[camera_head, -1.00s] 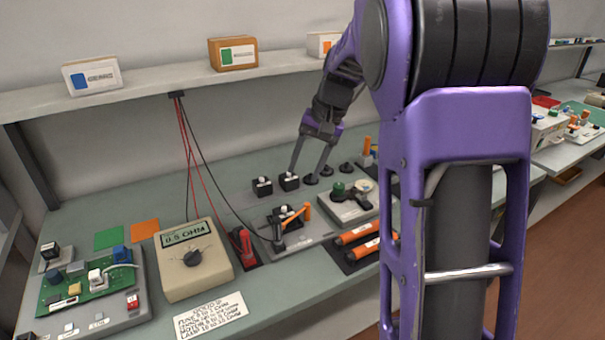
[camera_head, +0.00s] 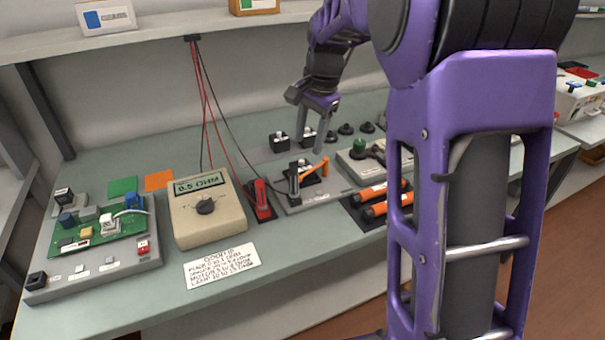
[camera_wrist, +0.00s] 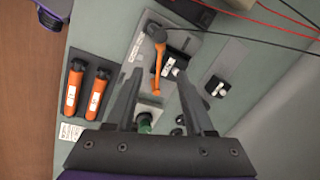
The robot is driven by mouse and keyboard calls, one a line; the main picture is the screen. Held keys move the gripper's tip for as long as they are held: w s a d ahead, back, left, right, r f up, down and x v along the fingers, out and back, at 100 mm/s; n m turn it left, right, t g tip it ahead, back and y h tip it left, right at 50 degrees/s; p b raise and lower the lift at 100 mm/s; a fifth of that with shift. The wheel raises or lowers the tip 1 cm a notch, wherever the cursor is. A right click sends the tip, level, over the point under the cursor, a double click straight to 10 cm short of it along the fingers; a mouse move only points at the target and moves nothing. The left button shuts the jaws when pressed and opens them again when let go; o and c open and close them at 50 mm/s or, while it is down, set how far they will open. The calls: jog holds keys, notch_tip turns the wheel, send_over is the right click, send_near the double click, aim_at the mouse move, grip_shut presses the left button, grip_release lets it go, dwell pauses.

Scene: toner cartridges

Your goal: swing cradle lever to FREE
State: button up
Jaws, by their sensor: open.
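The cradle is a grey plate (camera_head: 293,207) on the bench with a black block on it and an orange lever (camera_head: 315,171). In the wrist view the orange lever (camera_wrist: 158,68) runs from a dark pivot at the plate's end down to a free end beside the black block (camera_wrist: 178,66). Wording on the plate is too small to read. My gripper (camera_head: 315,147) is open and empty, above the bench behind the cradle in the head view. In the wrist view my gripper (camera_wrist: 160,88) has its fingers spread, pointing toward the cradle, with the lever between them in the picture.
Two orange cartridges (camera_wrist: 85,90) lie on a dark mat beside the cradle. A fixture with a green knob (camera_head: 359,145) stands to its right. Black-based parts (camera_head: 279,141) stand behind. A meter (camera_head: 206,208) with hanging leads and a red probe (camera_head: 261,200) are at left.

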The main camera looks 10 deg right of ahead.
aim_at(303, 177)
jog(key=f, duration=0.3)
jog(key=w+f+b, duration=0.1)
jog(key=f, duration=0.3)
jog(key=a+f, duration=0.1)
jog(key=f, duration=0.2)
jog(key=shift+w+a+f+b, duration=0.1)
jog(key=shift+w+f+b, duration=0.1)
jog(key=shift+w+b, duration=0.1)
grip_shut()
dwell(0.9)
